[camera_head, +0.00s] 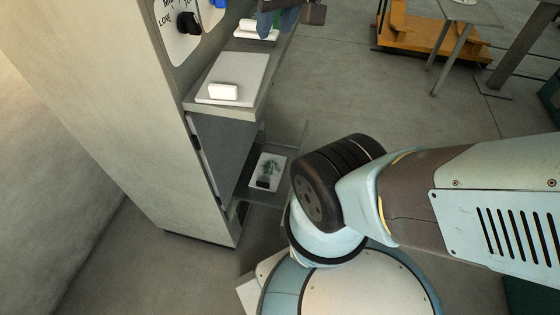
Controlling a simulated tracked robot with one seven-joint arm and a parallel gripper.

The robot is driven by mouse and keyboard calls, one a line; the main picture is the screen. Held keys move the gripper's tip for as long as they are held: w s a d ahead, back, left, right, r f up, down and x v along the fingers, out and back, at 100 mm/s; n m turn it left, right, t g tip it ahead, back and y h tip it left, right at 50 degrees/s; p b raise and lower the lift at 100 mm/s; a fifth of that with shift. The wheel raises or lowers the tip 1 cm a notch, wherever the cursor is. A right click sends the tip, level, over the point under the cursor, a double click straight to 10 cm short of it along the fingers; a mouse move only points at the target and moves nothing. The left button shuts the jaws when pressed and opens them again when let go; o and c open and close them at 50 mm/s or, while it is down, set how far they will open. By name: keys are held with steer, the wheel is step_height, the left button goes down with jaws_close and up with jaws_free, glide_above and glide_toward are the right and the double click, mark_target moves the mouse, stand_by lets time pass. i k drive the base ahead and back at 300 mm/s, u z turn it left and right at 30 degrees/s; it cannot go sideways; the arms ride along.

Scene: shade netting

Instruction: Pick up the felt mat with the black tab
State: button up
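A small pale rectangular piece (279,163) lies in the low open compartment of the tall grey cabinet. It has a dark green patch on it and a black block-like part (262,183) at its near end. It may be the felt mat with the black tab, but it is too small to be sure. A light grey flat panel (243,72) with a white block (223,91) lies on the shelf above. My arm runs out of the right edge, and I cannot make out my gripper.
The tall cabinet (165,130) stands at left, with a black knob (187,22) on its white dial plate. Dark blue and brown items (275,20) are cut off at the top edge. An orange stand (425,38) and a table (455,12) stand at back right. Grey floor between is clear.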

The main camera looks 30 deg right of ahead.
mark_target(268, 173)
steer(key=u, duration=0.05)
steer(key=k, duration=0.85)
steer(key=z, duration=0.45)
